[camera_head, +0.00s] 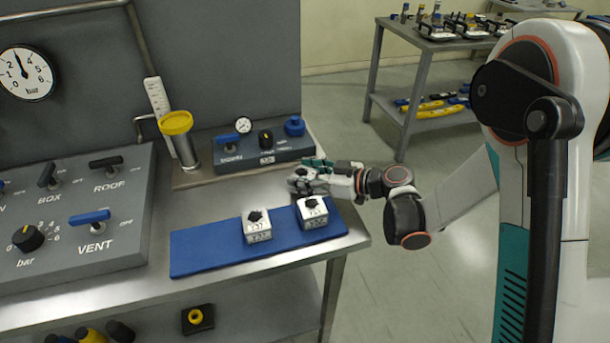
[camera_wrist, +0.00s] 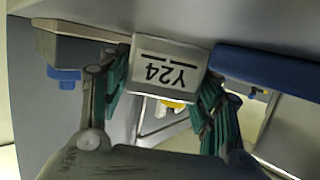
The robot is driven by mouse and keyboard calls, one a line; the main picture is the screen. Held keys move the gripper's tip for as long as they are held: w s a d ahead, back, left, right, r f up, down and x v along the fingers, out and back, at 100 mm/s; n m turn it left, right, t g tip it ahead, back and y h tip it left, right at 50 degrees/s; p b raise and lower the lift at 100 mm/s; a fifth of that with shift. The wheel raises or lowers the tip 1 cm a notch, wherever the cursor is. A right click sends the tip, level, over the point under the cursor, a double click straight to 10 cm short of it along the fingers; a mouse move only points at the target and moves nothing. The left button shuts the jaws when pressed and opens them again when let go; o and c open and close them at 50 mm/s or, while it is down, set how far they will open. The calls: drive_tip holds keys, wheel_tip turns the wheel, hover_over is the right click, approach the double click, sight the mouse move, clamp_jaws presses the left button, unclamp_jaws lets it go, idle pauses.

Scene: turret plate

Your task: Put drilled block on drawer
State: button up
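My gripper (camera_head: 318,178) is low over the bench, just behind the right end of the blue mat. A pale block (camera_head: 301,184) with a dark top feature is at its fingers, partly covered by them. In the wrist view, a white block marked Y24 (camera_wrist: 168,65), upside down, is between the two green-padded fingers (camera_wrist: 165,100). The fingers are close to its sides; firm contact is unclear. Two similar white blocks, left (camera_head: 257,230) and right (camera_head: 312,215), stand on the mat with dark features on top. I cannot tell which block is drilled. No drawer is recognisable.
The blue mat (camera_head: 200,255) lies along the bench front, its left part bare. A control box (camera_head: 240,153) with a gauge and a yellow-topped cylinder (camera_head: 177,125) stand behind. A large valve panel (camera_head: 75,220) fills the left. The bench edge is at the right.

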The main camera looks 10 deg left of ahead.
drive_tip(key=shift+d+r, duration=0.1)
drive_tip(key=shift+r, duration=0.1)
drive_tip(key=p+v, duration=0.3)
drive_tip(key=v, duration=0.8)
drive_tip(key=shift+s+d, duration=0.2)
drive_tip(key=shift+d, duration=0.2)
drive_tip(key=shift+r, duration=0.1)
